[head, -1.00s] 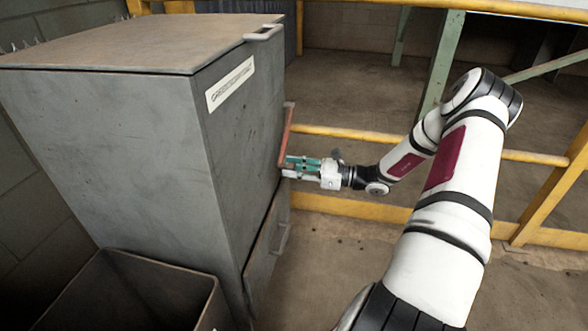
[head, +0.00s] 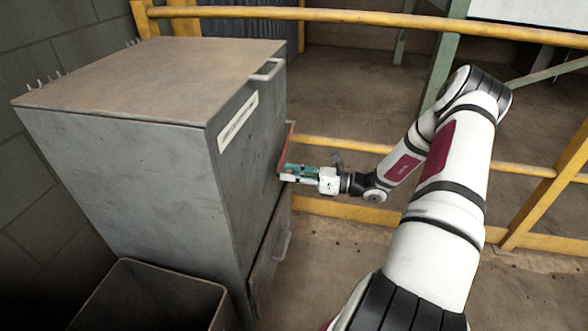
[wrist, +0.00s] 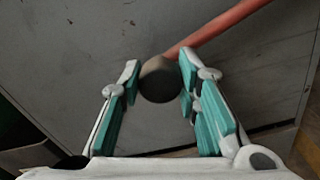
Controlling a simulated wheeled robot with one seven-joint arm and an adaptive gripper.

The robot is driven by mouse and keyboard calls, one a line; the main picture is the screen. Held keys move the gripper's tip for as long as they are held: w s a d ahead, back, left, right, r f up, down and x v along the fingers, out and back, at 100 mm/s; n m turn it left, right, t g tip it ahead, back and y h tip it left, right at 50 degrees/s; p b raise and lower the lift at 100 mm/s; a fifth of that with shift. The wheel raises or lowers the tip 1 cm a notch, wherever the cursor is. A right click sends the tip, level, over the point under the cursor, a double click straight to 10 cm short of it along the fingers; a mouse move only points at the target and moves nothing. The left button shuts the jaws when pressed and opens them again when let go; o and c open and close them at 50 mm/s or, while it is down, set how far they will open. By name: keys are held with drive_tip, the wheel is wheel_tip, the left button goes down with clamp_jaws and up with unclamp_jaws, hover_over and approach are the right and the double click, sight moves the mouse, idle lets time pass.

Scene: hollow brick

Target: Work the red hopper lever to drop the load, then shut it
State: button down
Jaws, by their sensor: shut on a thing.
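The hopper (head: 170,190) is a grey metal box with a rusty lid at the left of the head view. The red lever (head: 290,146) is on its right-hand face. In the wrist view the red lever (wrist: 222,26) slants from the upper right down to a dark round knob (wrist: 160,79). My gripper (head: 287,171) is at the lever's lower end. In the wrist view my gripper (wrist: 160,84) has its teal fingers on both sides of the knob, shut on it.
An open dark metal bin (head: 150,282) stands at the hopper's front foot. Yellow rails (head: 360,149) run behind my arm. Bare concrete floor lies to the right of the hopper. A grey block wall is at the left.

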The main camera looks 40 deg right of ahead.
drive_tip(key=r+m+p, duration=0.1)
drive_tip(key=r+p, duration=0.1)
drive_tip(key=r+m+p, duration=0.1)
drive_tip(key=r+p, duration=0.2)
drive_tip(key=r+m+p, duration=0.2)
drive_tip(key=r, duration=0.1)
drive_tip(key=shift+s+a, duration=0.3)
drive_tip(key=shift+s, duration=0.05)
wheel_tip(320, 180, up, 7)
drive_tip(key=w+d+m+p, duration=0.1)
drive_tip(key=d+m+p, duration=0.1)
drive_tip(key=m+p, duration=0.3)
drive_tip(key=shift+w+r+p, duration=0.15)
drive_tip(key=shift+w+p, duration=0.2)
drive_tip(key=shift+r, duration=0.1)
drive_tip(key=c, duration=1.2)
unclamp_jaws()
drive_tip(key=v, duration=1.2)
